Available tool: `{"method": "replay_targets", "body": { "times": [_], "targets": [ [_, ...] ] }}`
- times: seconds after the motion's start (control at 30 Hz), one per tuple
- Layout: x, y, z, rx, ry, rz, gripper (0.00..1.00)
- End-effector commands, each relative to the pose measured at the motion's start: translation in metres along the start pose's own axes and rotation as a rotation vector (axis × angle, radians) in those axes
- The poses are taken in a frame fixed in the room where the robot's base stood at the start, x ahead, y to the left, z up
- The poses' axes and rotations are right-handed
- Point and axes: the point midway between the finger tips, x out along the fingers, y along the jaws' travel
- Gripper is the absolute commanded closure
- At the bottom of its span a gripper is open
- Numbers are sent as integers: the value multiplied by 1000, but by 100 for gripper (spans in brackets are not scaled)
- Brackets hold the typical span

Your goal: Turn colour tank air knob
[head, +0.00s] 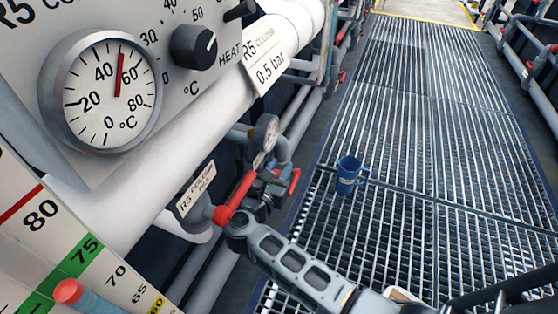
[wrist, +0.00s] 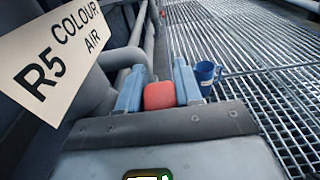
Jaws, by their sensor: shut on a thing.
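The red knob (wrist: 160,96) sits between the two blue fingers of my gripper (wrist: 158,84) in the wrist view. The fingers are shut on its sides. A tilted white label (wrist: 62,55) reading "R5 COLOUR AIR" stands at the upper left of that view, beside grey pipework. In the head view my gripper is small and dark among the pipes below the round pressure gauge (head: 266,133), and I cannot clearly separate its fingers from the fittings there.
A white sign (head: 270,68) reads "0.5 bar". A red lever (head: 235,199) is near a fill label (head: 197,188). A temperature dial (head: 103,88) and a black heat knob (head: 193,46) are at upper left. A blue mug (head: 350,176) stands on the mostly clear grating (head: 420,130).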

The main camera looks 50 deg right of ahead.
Motion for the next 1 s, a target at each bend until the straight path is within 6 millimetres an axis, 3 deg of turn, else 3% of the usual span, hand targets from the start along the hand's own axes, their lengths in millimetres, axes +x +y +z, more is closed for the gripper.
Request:
{"method": "replay_targets", "body": {
  "times": [0.3, 0.83, 0.87, 1.0],
  "targets": [
    [1, 0, -2, -2, 130, 0, 96],
    [1, -1, -5, -2, 155, 0, 96],
    [1, -1, -5, -2, 155, 0, 64],
    [1, 0, -5, -1, 154, 0, 60]
  ]
}}
